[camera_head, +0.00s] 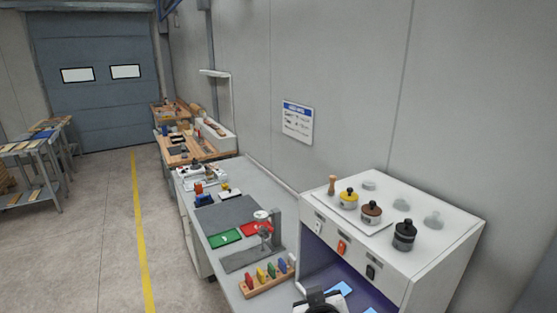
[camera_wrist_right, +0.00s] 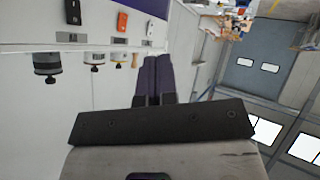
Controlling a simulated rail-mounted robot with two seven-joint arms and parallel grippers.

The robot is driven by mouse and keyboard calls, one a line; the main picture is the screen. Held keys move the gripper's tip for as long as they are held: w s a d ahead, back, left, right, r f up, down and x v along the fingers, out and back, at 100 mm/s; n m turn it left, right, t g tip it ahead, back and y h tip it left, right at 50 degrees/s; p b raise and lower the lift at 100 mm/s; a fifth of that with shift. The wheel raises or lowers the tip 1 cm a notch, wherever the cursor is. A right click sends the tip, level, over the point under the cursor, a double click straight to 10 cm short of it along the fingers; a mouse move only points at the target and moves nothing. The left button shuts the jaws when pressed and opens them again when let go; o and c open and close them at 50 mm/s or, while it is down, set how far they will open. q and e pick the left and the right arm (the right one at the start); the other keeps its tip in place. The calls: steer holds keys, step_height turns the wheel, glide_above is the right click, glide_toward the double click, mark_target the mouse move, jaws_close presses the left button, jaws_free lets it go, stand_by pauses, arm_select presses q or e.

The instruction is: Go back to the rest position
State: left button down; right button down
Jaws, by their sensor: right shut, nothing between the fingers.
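My right gripper (camera_wrist_right: 153,66) shows in the right wrist view with its two dark fingers side by side. It is shut and empty, in the air in front of the white cabinet with the bottles. In the head view a black and white part shows at the bottom edge; I cannot tell its jaw there. My left gripper is in neither view.
A white cabinet (camera_head: 446,245) carries several knobbed containers, including a black one (camera_head: 404,235). Left of it, a grey bench (camera_head: 218,262) holds a green tray (camera_head: 224,239), a red tray (camera_head: 257,229) and a wooden rack (camera_head: 266,284) with coloured pieces. The floor (camera_head: 100,235) is open further left.

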steer(key=s+d+f+g+p, duration=0.2)
steer(key=s+d+f+p, duration=0.1)
steer(key=s, duration=0.9)
steer(key=s+d+f+g+y+p, duration=0.1)
steer(key=s+d+f+g+p, duration=0.2)
steer(key=s+d+f, duration=0.2)
steer(key=s+d+f+g+p, duration=0.3)
steer(key=s+f, duration=0.5)
steer(key=s, duration=1.1)
steer(key=shift+s+d+f+m+p, duration=0.3)
steer(key=shift+d+m+p, duration=0.15)
steer(key=shift+d, duration=0.65)
